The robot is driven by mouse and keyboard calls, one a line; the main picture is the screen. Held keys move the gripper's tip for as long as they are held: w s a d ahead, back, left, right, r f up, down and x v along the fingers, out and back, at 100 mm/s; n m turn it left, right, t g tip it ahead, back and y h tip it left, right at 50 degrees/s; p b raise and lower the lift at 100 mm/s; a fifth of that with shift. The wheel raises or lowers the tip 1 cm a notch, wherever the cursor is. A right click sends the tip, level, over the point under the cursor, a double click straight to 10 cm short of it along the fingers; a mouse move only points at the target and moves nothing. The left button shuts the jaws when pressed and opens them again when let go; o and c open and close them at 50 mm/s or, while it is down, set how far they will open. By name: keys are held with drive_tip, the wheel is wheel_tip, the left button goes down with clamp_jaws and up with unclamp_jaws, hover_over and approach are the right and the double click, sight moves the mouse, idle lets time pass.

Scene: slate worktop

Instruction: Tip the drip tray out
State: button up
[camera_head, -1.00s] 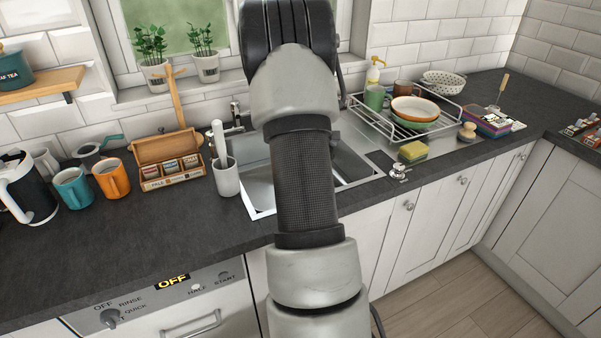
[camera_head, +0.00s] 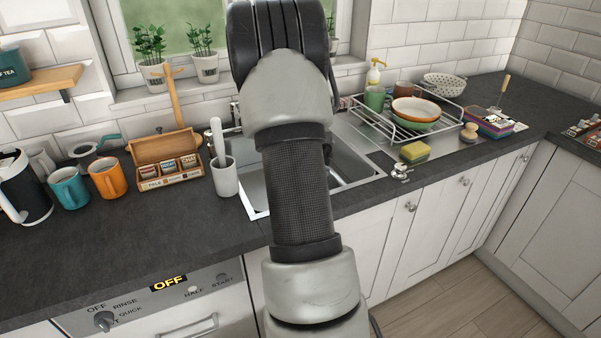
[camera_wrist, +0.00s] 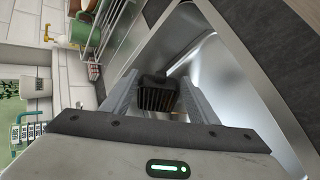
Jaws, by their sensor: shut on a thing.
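The drip tray (camera_wrist: 157,97) is a small black piece with a slatted face, seen between my fingers in the wrist view. My gripper (camera_wrist: 160,90) is shut on it, with one grey finger on each side. It is over the steel sink (camera_wrist: 225,65), whose basin shows behind and around it. I cannot tell the tray's exact tilt or whether anything is in it. In the head view my arm hides my gripper and the tray, and part of the sink (camera_head: 352,166).
A white utensil pot (camera_head: 225,180) stands by the sink's left edge, beside an open tea box (camera_head: 168,180). To the right are a sponge (camera_head: 415,151), a tap-like metal fitting (camera_head: 401,171) and a dish rack (camera_head: 441,124) with bowls. The front left worktop is clear.

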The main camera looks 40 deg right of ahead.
drive_tip(key=shift+w+a+r+n+h+b, duration=0.15)
drive_tip(key=shift+a+h+b, duration=0.3)
drive_tip(key=shift+b, duration=0.35)
drive_tip(key=shift+w+a+r+n+h+b, duration=0.1)
drive_tip(key=shift+a+n+h+b, duration=0.1)
drive_tip(key=shift+h+b, duration=0.5)
drive_tip(key=shift+w+a+h+b, duration=0.15)
drive_tip(key=shift+a+h+b, duration=0.2)
drive_tip(key=shift+a+b, duration=0.15)
drive_tip(key=shift+w+a+h+b, duration=0.15)
drive_tip(key=shift+a+h+b, duration=0.2)
drive_tip(key=shift+a, duration=0.15)
idle(0.7)
drive_tip(key=shift+w+a+n+g+h+b, duration=0.15)
drive_tip(key=shift+a+n+g+h+b, duration=0.4)
drive_tip(key=shift+b, duration=1.3)
